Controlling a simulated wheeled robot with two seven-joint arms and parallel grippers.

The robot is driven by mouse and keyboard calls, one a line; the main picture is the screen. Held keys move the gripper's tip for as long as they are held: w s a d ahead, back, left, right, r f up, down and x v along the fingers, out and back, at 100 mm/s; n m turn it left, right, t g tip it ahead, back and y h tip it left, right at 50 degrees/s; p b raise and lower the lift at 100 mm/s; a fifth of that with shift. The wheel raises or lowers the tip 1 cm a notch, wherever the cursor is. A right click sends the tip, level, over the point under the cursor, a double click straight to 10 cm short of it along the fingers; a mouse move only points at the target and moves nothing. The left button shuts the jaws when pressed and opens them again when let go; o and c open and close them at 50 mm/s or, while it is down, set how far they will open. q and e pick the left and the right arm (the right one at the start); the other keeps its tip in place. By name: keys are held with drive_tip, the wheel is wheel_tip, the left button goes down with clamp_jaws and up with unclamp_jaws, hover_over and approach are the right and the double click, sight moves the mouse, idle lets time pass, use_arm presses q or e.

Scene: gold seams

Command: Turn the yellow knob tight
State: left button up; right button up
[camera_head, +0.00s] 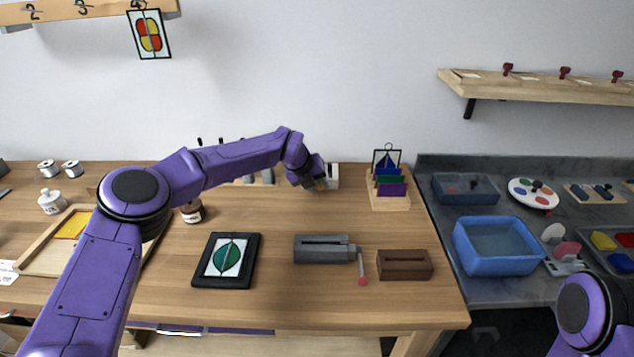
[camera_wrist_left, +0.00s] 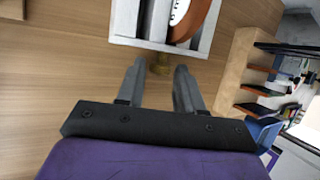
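The yellow knob (camera_wrist_left: 160,63) is a small brass-coloured piece on the near side of a white slatted box (camera_wrist_left: 150,22). In the left wrist view my left gripper (camera_wrist_left: 160,66) is open, with a fingertip on each side of the knob and a visible gap to it. In the head view my left gripper (camera_head: 320,185) reaches to the white box (camera_head: 333,174) at the back of the wooden table, and a bit of yellow shows at the fingers. My right gripper is not in view; only part of my right arm shows at the lower right.
A rack with coloured panels (camera_head: 389,199) stands just right of the white box. A grey vise-like block (camera_head: 322,249), a brown slotted block (camera_head: 404,265) and a framed leaf panel (camera_head: 227,259) lie nearer the front. The table between them and the box is clear.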

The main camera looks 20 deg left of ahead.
use_arm(q)
clamp_jaws()
drive_tip(key=y, duration=0.1)
drive_tip(key=d+g+y+p, duration=0.1)
drive_tip(key=y, duration=0.1)
drive_tip(key=shift+w+r+m, duration=0.15)
drive_tip(key=shift+m, duration=0.25)
drive_tip(key=shift+d+m+g+y+p, duration=0.15)
drive_tip(key=shift+m+g+y+p, duration=0.25)
drive_tip(key=shift+y, duration=1.2)
unclamp_jaws()
